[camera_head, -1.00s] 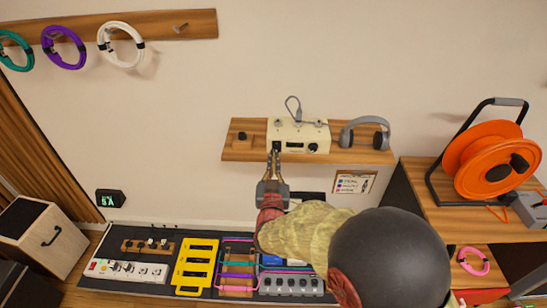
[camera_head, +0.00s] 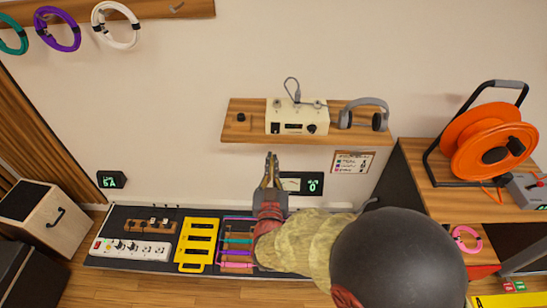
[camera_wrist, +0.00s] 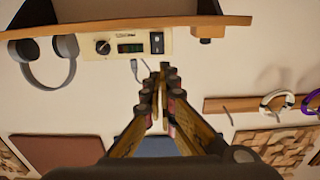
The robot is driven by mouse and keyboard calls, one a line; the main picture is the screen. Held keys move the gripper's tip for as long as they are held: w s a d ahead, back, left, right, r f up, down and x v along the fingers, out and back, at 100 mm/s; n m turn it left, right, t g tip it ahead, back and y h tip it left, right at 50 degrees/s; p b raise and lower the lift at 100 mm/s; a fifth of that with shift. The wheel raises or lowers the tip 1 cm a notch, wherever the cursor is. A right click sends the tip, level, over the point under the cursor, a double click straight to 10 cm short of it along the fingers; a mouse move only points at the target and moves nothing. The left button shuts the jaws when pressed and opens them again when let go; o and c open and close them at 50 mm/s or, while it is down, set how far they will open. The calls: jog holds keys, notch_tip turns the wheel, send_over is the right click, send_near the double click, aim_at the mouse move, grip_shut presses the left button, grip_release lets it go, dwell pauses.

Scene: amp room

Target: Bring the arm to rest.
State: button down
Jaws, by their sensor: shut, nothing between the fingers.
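My gripper (camera_head: 271,157) is shut and empty. In the head view its fingertips point up toward the wall, just below the wooden shelf (camera_head: 232,130), and apart from it. My arm reaches in from the bottom right and hides part of the floor board behind it. In the wrist view my gripper (camera_wrist: 161,72) shows with its fingers together and nothing between them. The cream amplifier box (camera_head: 290,118) stands on the shelf above the fingertips; it also shows in the wrist view (camera_wrist: 125,42).
Grey headphones (camera_head: 363,105) stand on the shelf. A small meter (camera_head: 292,183) is on the wall beside my gripper. Below lie a power strip (camera_head: 130,249) and a yellow rack (camera_head: 197,245). An orange cable reel (camera_head: 490,143) stands at right.

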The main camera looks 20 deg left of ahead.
jog(key=shift+f, duration=0.1)
jog(key=s+a+f+n+g, duration=0.1)
jog(key=s+a+f+g, duration=0.15)
jog(key=f, duration=0.35)
jog(key=s+a+f+g, duration=0.1)
jog(key=s+f+g, duration=0.15)
jog(key=f, duration=0.25)
jog(key=s+d+f+n+g, duration=0.2)
jog(key=s+d+g, duration=0.1)
jog(key=s+g, duration=0.45)
jog(key=s+d+r+m+h, duration=0.1)
jog(key=s+d+r+m, duration=0.1)
jog(key=d+r, duration=0.6)
jog(key=s+d+r+m+h, duration=0.2)
jog(key=s+d+r, duration=0.3)
jog(key=d, duration=1)
jog(key=s+d+r+m+h, duration=0.1)
jog(key=s+d+r, duration=0.3)
jog(key=d+r, duration=0.7)
jog(key=shift+d+m, duration=0.4)
jog(key=shift+d, duration=0.15)
jog(key=c, duration=2.6)
grip_release()
jog(key=shift+t, duration=0.25)
